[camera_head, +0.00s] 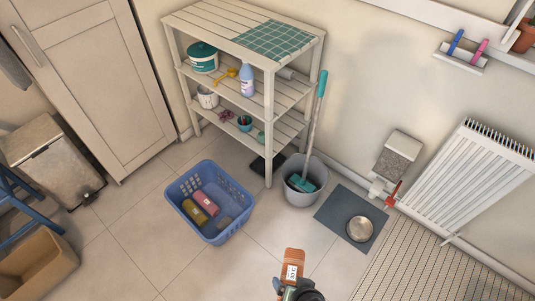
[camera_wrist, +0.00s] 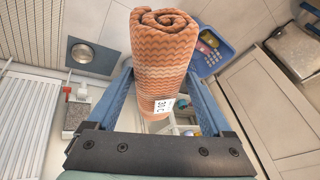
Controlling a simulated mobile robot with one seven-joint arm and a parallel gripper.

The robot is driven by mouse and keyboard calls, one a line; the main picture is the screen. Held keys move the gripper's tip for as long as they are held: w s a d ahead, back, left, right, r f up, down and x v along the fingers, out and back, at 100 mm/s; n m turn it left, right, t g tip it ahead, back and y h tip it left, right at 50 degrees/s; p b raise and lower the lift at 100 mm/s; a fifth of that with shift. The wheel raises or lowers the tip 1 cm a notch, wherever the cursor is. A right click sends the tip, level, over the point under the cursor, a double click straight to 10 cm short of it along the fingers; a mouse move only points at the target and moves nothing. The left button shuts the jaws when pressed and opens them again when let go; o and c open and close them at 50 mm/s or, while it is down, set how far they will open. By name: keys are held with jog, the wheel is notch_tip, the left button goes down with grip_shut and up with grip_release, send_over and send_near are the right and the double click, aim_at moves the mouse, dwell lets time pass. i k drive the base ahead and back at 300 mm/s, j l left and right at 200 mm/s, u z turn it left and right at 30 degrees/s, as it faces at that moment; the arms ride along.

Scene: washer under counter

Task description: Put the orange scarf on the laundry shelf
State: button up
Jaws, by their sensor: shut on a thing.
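The orange scarf (camera_head: 294,257) is a rolled bundle with a zigzag pattern and a white label. My gripper (camera_head: 290,284) holds it upright at the lower middle of the head view. In the wrist view the scarf (camera_wrist: 160,45) stands between the two blue fingers of my gripper (camera_wrist: 160,85), which is shut on it. The laundry shelf (camera_head: 205,19) is a cream slatted unit at the top middle. A green checked cloth (camera_head: 273,39) lies on the right part of its top board. The left part of that board is bare.
A blue basket (camera_head: 216,238) with rolled items stands on the floor before the shelf. A grey bucket (camera_head: 306,197) with a mop stands right of it. A grey mat with a metal bowl (camera_head: 360,229) lies further right. Lower boards hold tubs and a bottle (camera_head: 247,81).

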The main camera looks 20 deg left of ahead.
aim_at(223, 31)
jog(key=i+l+u, duration=0.15)
jog(key=i+u, duration=0.3)
jog(key=i+l+u, duration=0.7)
jog(key=u, duration=0.15)
jog(key=i, duration=0.1)
